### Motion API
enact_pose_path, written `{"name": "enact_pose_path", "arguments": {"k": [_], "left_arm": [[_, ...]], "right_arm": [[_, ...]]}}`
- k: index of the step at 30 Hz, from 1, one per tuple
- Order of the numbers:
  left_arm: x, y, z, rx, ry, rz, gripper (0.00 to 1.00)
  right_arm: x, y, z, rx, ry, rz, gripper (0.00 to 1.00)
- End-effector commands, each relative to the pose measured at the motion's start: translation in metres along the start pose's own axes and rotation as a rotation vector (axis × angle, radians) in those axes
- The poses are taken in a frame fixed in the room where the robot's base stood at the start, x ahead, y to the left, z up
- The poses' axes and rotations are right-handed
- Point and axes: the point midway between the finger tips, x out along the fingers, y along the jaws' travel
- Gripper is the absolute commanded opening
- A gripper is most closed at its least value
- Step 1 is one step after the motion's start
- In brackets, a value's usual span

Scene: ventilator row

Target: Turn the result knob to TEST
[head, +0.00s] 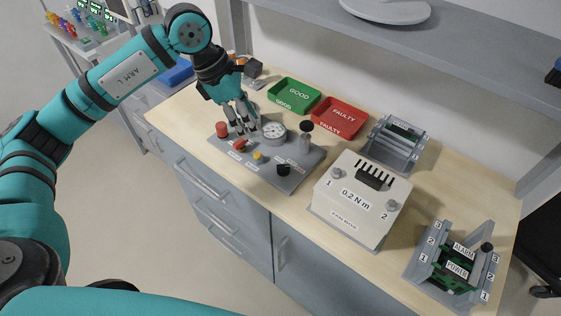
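A grey test panel (262,166) lies on the wooden bench. It carries a tall red button (222,129), a red knob or lever (239,145), a yellow button (257,156), a black knob (284,170) and a round gauge (274,130). The small labels beside them are too small to read, so I cannot tell which control is the result knob or where it points. My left gripper (246,131) points down over the panel's back left part, between the red controls and the gauge. Its fingers look apart, with nothing visible between them. My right gripper is not in view.
A green GOOD tray (294,83) and a red FAULTY tray (353,106) stand behind the panel. A white box (360,190) marked 0.2 N m stands to the right. A grey frame with green boards (437,273) is farther right. A shelf (430,40) overhangs the back.

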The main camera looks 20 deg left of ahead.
Motion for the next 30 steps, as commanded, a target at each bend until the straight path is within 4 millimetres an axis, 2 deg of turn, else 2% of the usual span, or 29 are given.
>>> {"name": "enact_pose_path", "arguments": {"k": [18,24,30], "left_arm": [[0.127,-0.003,0.003,0.0,-0.005,-0.008,0.38],[0.154,-0.003,0.003,0.001,-0.005,-0.006,0.38],[0.164,-0.002,0.002,0.001,-0.005,-0.005,0.38]], "right_arm": [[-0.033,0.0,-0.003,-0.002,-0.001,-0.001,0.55],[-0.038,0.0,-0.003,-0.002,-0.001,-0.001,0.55],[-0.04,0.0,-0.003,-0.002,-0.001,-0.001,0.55]]}}
